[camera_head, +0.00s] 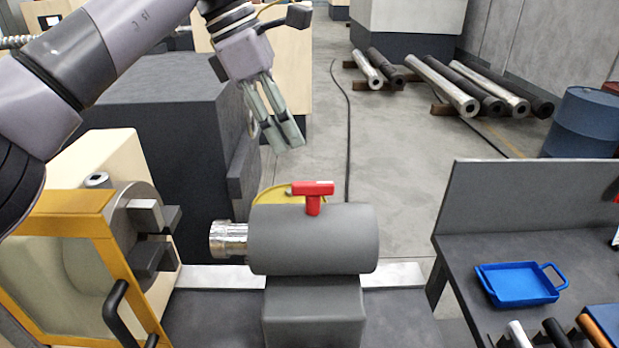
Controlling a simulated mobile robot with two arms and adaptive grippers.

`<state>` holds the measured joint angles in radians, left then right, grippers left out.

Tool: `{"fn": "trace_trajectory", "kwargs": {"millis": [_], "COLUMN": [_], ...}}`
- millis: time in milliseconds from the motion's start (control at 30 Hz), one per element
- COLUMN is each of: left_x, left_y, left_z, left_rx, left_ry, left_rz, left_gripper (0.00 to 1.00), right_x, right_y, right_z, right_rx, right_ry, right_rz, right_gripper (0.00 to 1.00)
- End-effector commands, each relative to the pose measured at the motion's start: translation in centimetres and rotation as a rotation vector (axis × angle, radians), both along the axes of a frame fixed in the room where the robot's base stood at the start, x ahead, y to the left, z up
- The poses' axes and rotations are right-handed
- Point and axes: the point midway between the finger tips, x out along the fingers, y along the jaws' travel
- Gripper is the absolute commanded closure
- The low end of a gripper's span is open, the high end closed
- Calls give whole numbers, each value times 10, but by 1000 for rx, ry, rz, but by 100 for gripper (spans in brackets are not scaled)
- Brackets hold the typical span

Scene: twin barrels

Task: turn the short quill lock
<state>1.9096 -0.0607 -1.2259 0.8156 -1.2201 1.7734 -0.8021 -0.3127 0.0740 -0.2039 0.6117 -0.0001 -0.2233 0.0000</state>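The short quill lock is a red T-shaped handle (313,192) standing upright on top of the grey tailstock barrel (320,240). Its crossbar lies roughly left to right in the picture. A shiny silver quill (229,239) sticks out of the barrel's left end. My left gripper (290,143) hangs above and slightly left of the handle, apart from it, pointing down. Its two fingers look close together, with nothing seen between them. My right gripper is not in view.
The lathe chuck (140,235) with dark jaws faces the quill from the left, beside a yellow guard frame (100,240). A yellow round object (272,196) shows behind the barrel. A dark bench (455,255) with a blue tray (520,284) stands right.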

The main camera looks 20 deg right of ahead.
Motion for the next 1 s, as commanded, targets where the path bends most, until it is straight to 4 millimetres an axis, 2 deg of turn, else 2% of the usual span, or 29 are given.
{"fn": "trace_trajectory", "kwargs": {"millis": [33,267,500,633,900,1000], "left_x": [-2,-7,-10,-11,-11,-11], "left_y": [-4,-22,-34,-37,-37,-37], "left_z": [-11,-54,-84,-91,-92,-92], "left_rx": [1,1,0,-2,-2,-2], "left_ry": [2,3,2,2,1,1], "left_rz": [-4,-3,-1,-2,-1,-1], "left_gripper": [67,67,67,67,67,73], "right_x": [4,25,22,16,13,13], "right_y": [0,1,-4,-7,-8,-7], "right_z": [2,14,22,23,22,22], "right_rx": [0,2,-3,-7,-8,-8], "right_ry": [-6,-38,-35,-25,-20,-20], "right_rz": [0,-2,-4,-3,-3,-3], "right_gripper": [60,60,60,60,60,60]}}
